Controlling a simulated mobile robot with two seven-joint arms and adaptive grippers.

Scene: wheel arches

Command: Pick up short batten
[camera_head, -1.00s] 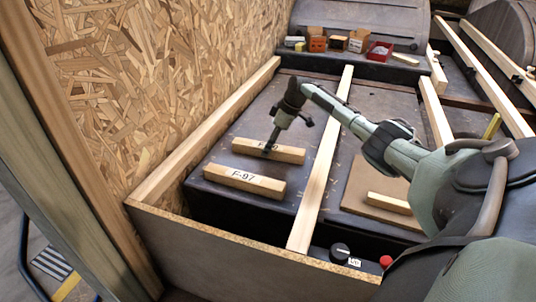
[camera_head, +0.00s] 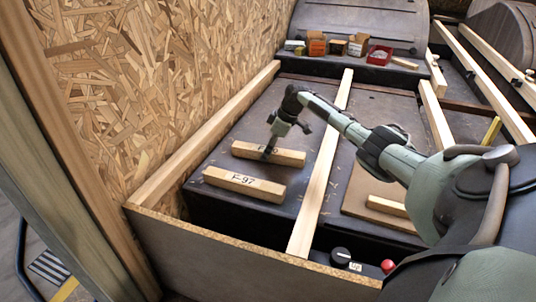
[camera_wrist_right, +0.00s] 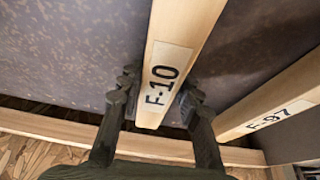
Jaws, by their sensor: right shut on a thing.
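A short pale wooden batten labelled F-10 (camera_head: 288,157) lies on the dark deck between the board wall and a long rail. In the right wrist view the F-10 batten (camera_wrist_right: 185,30) runs up between my fingers. My right gripper (camera_head: 268,154) is over the batten near its label, fingers pointing down. In the wrist view my right gripper (camera_wrist_right: 158,95) has a finger on each side of the batten, shut on it. A similar batten labelled F-97 (camera_head: 244,184) lies in front, and also shows in the wrist view (camera_wrist_right: 285,113). My left gripper is out of view.
A long wooden rail (camera_head: 318,180) runs right of the battens, and another along the board wall (camera_head: 150,80). A front panel (camera_head: 230,262) closes the near side. Small boxes (camera_head: 337,46) and a red tray (camera_head: 379,54) stand at the back. Another short wood piece (camera_head: 387,206) lies right.

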